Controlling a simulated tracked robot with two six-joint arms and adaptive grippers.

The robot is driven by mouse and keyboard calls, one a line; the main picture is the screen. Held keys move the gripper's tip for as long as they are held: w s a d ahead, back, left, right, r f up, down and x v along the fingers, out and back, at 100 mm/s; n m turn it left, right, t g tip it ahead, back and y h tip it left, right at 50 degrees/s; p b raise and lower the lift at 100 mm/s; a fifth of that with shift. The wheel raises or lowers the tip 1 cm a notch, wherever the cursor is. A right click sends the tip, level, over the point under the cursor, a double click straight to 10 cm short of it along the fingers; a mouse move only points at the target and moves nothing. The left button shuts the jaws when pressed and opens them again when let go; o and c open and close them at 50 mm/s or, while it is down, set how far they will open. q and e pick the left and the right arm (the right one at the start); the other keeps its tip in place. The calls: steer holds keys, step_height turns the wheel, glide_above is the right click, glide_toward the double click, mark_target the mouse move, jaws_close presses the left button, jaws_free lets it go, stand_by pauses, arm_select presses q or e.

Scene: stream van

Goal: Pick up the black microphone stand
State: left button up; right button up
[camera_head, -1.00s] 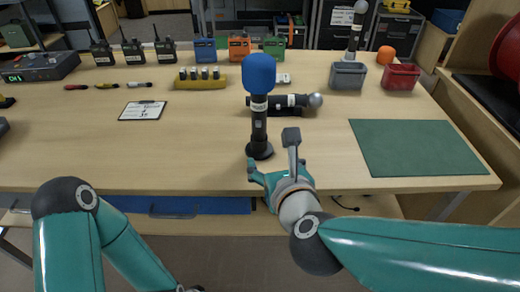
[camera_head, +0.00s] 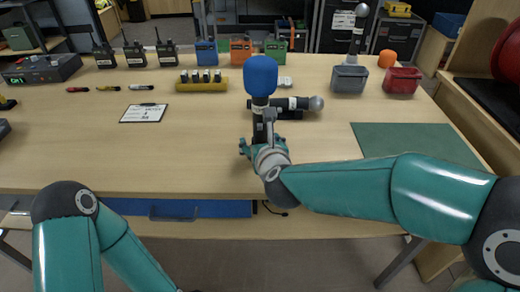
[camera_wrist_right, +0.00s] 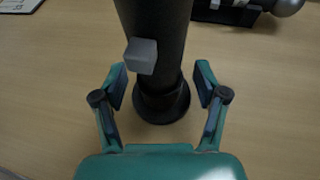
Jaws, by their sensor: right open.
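The black microphone stand (camera_head: 258,126) stands upright on the table, with a blue foam-topped microphone (camera_head: 261,75) on top. In the right wrist view its dark post (camera_wrist_right: 158,50) rises from a round base (camera_wrist_right: 161,105). My right gripper (camera_head: 258,145) is at the stand's lower part in the head view. In the right wrist view my right gripper (camera_wrist_right: 160,85) is open, one finger on each side of the stand, with visible gaps to it. The base is mostly hidden by the gripper in the head view. My left arm shows at the lower left; its gripper is out of view.
A black microphone with a silver head (camera_head: 297,104) lies just behind the stand. A clipboard (camera_head: 144,113) lies to the left and a green mat (camera_head: 410,140) to the right. A yellow battery holder (camera_head: 202,84), grey bin (camera_head: 349,78) and red bin (camera_head: 401,80) stand farther back.

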steer(key=shift+w, duration=0.2)
steer(key=c, duration=1.2)
steer(key=shift+c, duration=0.7)
steer(key=shift+r, duration=0.15)
